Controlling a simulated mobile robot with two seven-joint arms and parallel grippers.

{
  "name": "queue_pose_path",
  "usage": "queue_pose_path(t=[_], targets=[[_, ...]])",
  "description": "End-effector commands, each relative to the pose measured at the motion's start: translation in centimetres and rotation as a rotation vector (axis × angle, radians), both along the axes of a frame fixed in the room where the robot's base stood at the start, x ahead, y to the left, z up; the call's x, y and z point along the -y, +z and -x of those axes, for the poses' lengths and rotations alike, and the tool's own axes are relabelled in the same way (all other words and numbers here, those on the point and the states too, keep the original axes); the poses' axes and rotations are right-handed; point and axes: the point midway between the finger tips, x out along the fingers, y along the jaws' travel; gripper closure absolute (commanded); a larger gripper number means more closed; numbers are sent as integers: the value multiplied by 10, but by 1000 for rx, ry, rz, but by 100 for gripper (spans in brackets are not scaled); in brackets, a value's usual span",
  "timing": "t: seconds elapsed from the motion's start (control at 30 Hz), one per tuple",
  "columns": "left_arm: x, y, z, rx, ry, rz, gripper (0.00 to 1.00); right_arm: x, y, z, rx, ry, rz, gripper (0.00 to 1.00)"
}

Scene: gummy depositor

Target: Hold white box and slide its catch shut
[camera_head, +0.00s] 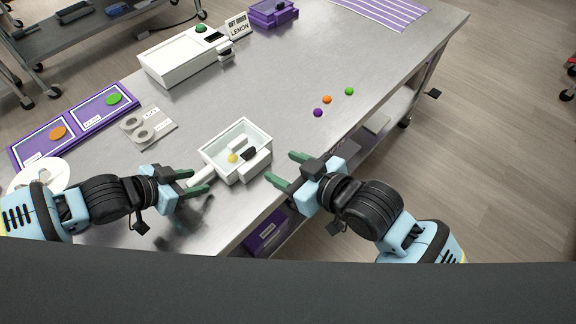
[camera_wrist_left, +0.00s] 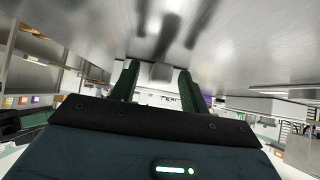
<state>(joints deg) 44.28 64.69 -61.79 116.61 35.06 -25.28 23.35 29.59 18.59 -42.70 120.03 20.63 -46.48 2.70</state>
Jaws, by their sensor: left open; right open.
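The white box (camera_head: 211,156) stands open-topped near the table's front edge, between my grippers. A small yellow piece (camera_head: 233,158) lies inside it. A black part (camera_head: 249,154), perhaps its catch, shows on a white block at its near right side. My left gripper (camera_head: 197,181) is open left of the box, beside a pale bar that reaches out from the box; I cannot tell whether they touch. In the left wrist view its fingers (camera_wrist_left: 157,84) are apart, with a pale block beyond them. My right gripper (camera_head: 281,168) is open and empty, just right of the box.
A white machine (camera_head: 180,65) with a green button and a LEMON sign (camera_head: 238,25) stand at the back. Purple-framed trays (camera_head: 75,128), a grey-white plate with two rings (camera_head: 149,127) and a white disc lie left. Purple, orange and green balls (camera_head: 327,99) lie right. The middle is clear.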

Motion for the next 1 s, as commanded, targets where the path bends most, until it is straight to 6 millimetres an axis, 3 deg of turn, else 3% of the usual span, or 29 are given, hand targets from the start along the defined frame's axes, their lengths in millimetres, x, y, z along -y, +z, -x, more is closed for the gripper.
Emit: queue_pose_path(t=[0.53, 1.0], targets=[[-44, 57, 52, 0, -1, -4, 55, 0, 0, 0, 0, 0, 0, 47], [-54, 70, 63, 0, -1, -1, 55, 0, 0, 0, 0, 0, 0, 47]])
